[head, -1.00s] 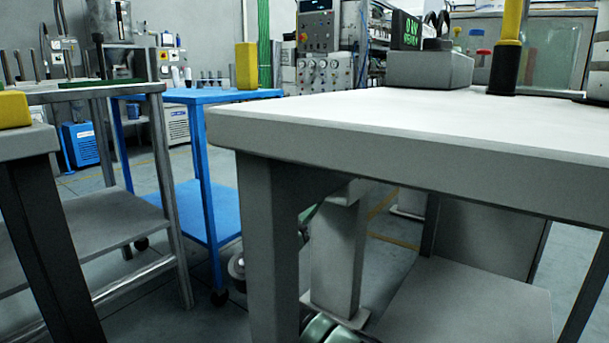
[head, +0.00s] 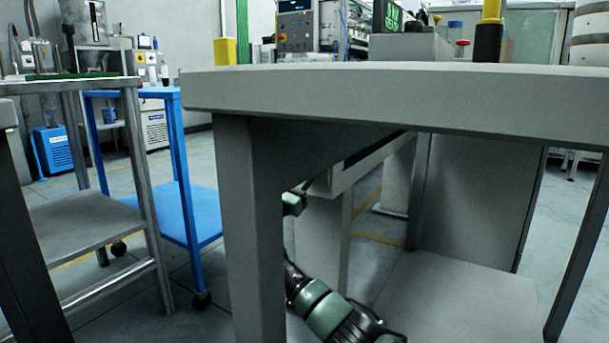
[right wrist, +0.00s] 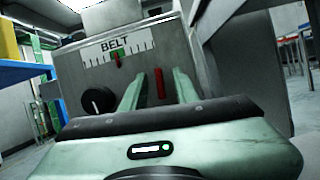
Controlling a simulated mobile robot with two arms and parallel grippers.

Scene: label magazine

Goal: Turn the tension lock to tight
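In the right wrist view a grey panel (right wrist: 70,82) carries a gauge marked BELT (right wrist: 117,48), with a small green zone and a red mark near its middle. Below it are a round black knob (right wrist: 97,100) with a pale mark and an upright red bar (right wrist: 160,84). No label shows which one is the tension lock. My right gripper (right wrist: 155,82) is open and points at the panel, its green fingers either side of the red bar in the picture. Contact cannot be told. The knob lies left of the fingers. My left gripper is not in view.
A large grey table (head: 400,95) fills the head view; one of my green and black arms shows beneath it, beside its leg (head: 250,230). A blue cart (head: 180,170) and a metal rack (head: 90,215) stand left. Floor shows between them.

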